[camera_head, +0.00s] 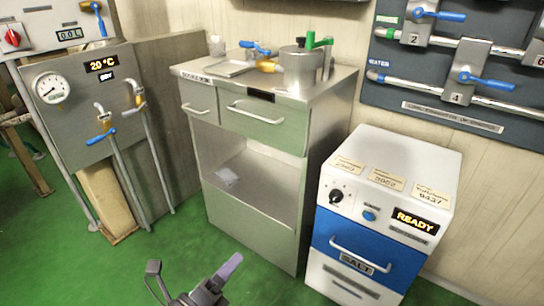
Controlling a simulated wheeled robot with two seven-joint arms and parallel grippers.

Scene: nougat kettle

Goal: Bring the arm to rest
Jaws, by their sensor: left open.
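My left gripper (193,268) shows at the bottom edge of the head view, left of the middle. Its two fingers are spread wide, one dark and one greyish purple, with nothing between them. It is in front of the metal cabinet (250,205) and appears apart from it, over the green floor. The rest of my left arm is below the picture. My right gripper is not in view.
A kettle (298,68) with a green handle stands on the cabinet. A white and blue salt machine (375,250) reading READY stands at right. A gauge panel (85,95) with pipes stands at left. A valve board (455,75) hangs at upper right. Green floor (165,240) is clear at lower left.

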